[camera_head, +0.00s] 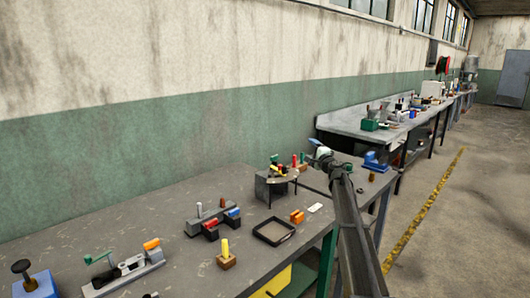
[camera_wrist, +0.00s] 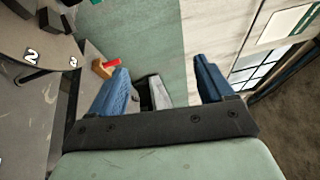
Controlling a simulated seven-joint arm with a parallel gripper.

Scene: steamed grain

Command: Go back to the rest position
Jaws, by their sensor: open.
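My gripper (camera_head: 320,152) is at the far end of my arm, in the air by the far right end of the near workbench (camera_head: 190,275). In the wrist view my gripper (camera_wrist: 160,85) shows its two blue fingers spread wide apart, with nothing held between them. Beyond the fingers are the green and pale wall and a distant bench (camera_wrist: 156,93). A wooden block with a red peg (camera_wrist: 105,67) lies beyond the left finger, apart from it.
The near bench holds a dark tray (camera_head: 274,231), an orange block (camera_head: 297,217), a yellow peg in a wooden block (camera_head: 226,253) and a dark stand with coloured pegs (camera_head: 276,186). A blue vise (camera_head: 375,161) stands right of my gripper. The floor at right is clear.

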